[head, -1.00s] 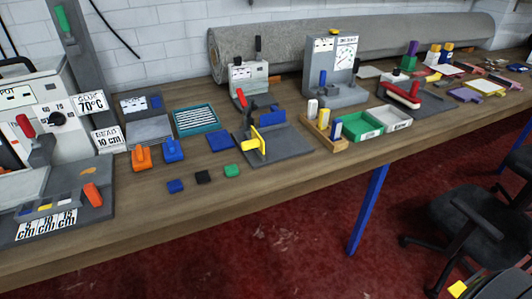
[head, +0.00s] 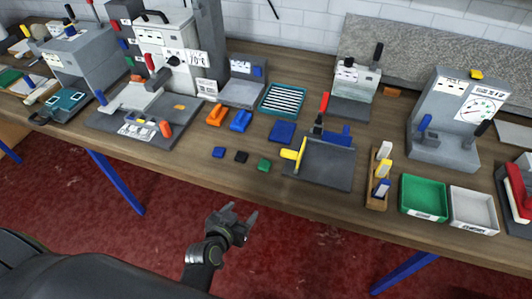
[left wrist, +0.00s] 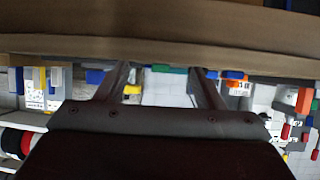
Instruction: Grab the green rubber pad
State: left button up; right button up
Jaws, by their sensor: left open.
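The green rubber pad (head: 264,165) is a small green block lying near the front edge of the table. It is the rightmost in a row with a black pad (head: 241,157) and a small blue pad (head: 218,152). My left gripper (head: 242,211) is open and empty, in front of the table edge and apart from the pad. In the left wrist view the scene looks upside down, and a green patch (left wrist: 170,69), likely the pad, shows between the open fingers. My right gripper is not in view.
A grey fixture with a yellow handle (head: 292,154) stands right of the green pad. A larger blue pad (head: 282,131) lies behind it. Orange (head: 216,114) and blue clamps stand behind the row. The front table strip is clear, with red floor (head: 130,225) below.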

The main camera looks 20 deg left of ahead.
pick_arm(q)
jog(key=t, duration=0.1)
send_near(263, 167)
jog(key=b+x, duration=0.2)
jog(key=b, duration=0.1)
jog(key=shift+w+d+f, duration=0.1)
jog(key=shift+w+f, duration=0.05)
jog(key=shift+f, duration=0.25)
jog(key=shift+w+f+b, duration=0.1)
jog(key=shift+w+b, duration=0.25)
jog(key=shift+w, duration=0.2)
jog(key=b+x, duration=0.3)
jog(key=x, duration=0.1)
jog(key=shift+w+f+b, duration=0.1)
jog(key=shift+w+b, duration=0.5)
jog(key=shift+w, duration=0.05)
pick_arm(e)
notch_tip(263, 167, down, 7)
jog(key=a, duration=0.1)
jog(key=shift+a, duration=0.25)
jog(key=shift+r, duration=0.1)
pick_arm(q)
jog(key=c, duration=1.1)
